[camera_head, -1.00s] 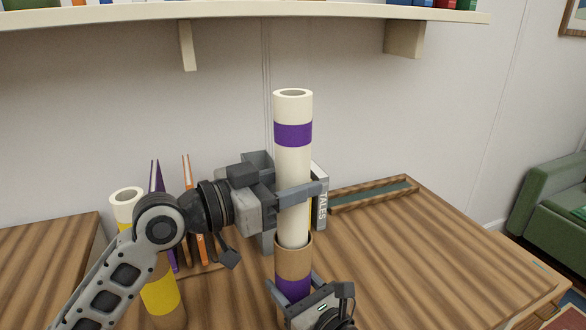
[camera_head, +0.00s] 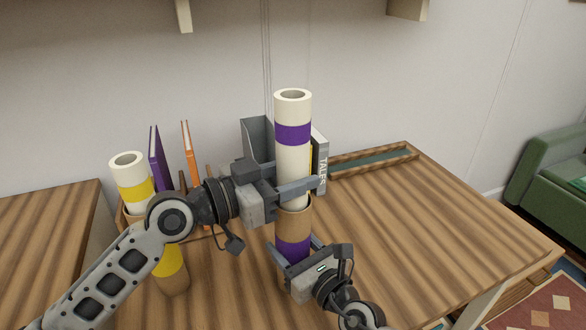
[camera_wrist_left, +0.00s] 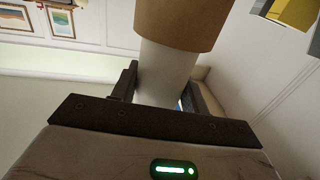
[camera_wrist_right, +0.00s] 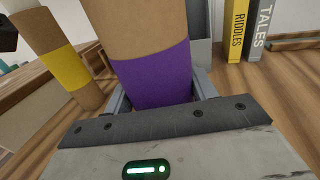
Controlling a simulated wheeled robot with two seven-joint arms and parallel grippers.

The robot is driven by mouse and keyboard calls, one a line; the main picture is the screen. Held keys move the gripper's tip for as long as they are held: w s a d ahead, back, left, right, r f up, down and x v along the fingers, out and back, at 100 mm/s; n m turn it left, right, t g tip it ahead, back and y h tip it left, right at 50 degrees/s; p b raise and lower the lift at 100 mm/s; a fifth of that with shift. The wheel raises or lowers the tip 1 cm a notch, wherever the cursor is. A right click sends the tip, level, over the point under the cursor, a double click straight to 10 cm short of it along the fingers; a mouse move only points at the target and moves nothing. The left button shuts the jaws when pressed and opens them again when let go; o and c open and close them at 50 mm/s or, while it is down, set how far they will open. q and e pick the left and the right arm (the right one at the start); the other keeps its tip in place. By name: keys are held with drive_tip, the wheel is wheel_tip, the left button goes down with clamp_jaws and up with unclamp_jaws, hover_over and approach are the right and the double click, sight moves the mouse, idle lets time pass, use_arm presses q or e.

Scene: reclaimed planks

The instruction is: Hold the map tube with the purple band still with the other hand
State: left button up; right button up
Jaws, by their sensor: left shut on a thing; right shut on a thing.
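The map tube with the purple band (camera_head: 294,224) is brown cardboard and stands upright on the wooden desk. My right gripper (camera_head: 296,249) is shut around it at the purple band, low down; the right wrist view shows the band (camera_wrist_right: 155,78) between the fingers. A cream rolled map (camera_head: 292,108) with its own purple band sticks up from the tube's open top, its lower end hidden inside. My left gripper (camera_head: 298,186) is shut on this roll just above the tube's rim.
A yellow-banded tube (camera_head: 172,282) with a cream roll (camera_head: 128,167) stands at left, partly behind my left arm. Purple (camera_head: 158,160) and orange (camera_head: 189,150) books and a grey book (camera_head: 320,165) stand behind. A shallow tray (camera_head: 375,160) lies at the back. The desk's right side (camera_head: 430,220) is clear.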

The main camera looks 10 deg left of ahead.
use_arm(q)
drive_tip(key=o, duration=1.1)
drive_tip(key=shift+c, duration=0.2)
drive_tip(key=v, duration=1.2)
use_arm(e)
drive_tip(key=o, duration=1.3)
use_arm(q)
drive_tip(key=shift+r, duration=0.1)
use_arm(e)
drive_tip(key=shift+d, duration=0.1)
